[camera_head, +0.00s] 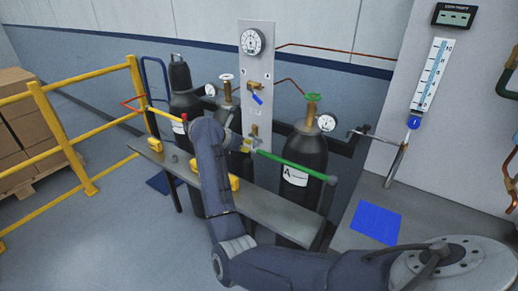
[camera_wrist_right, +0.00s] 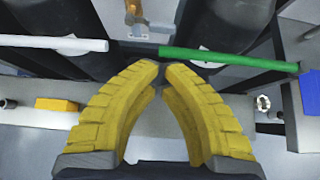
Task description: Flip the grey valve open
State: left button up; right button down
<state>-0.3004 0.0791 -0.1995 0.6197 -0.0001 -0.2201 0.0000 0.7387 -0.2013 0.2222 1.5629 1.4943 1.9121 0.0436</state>
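No part is clearly marked as the grey valve. A pale grey-white bar (camera_wrist_right: 50,43) lies to the left of my right fingertips in the right wrist view; it could be its handle, but I cannot tell. My right gripper (camera_wrist_right: 161,66) has yellow ribbed fingers whose tips come together with nothing visible between them. It is just in front of the brass fitting (camera_wrist_right: 135,12), between the pale bar and a green bar (camera_wrist_right: 235,57). In the head view the green bar (camera_head: 290,166) slants across cylinder A, and my arm hides much of the gripper. My left gripper is out of view.
A grey bench (camera_head: 280,205) carries yellow blocks (camera_head: 155,144). Gas cylinders stand behind it, one with a green handwheel (camera_head: 313,97). A panel (camera_head: 253,65) holds a gauge and a blue-handled valve (camera_head: 257,98). A yellow railing (camera_head: 60,130) stands left; a blue mat (camera_head: 376,222) lies right.

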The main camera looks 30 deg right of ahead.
aim_at(256, 138)
jog(key=x, duration=1)
dwell(0.3)
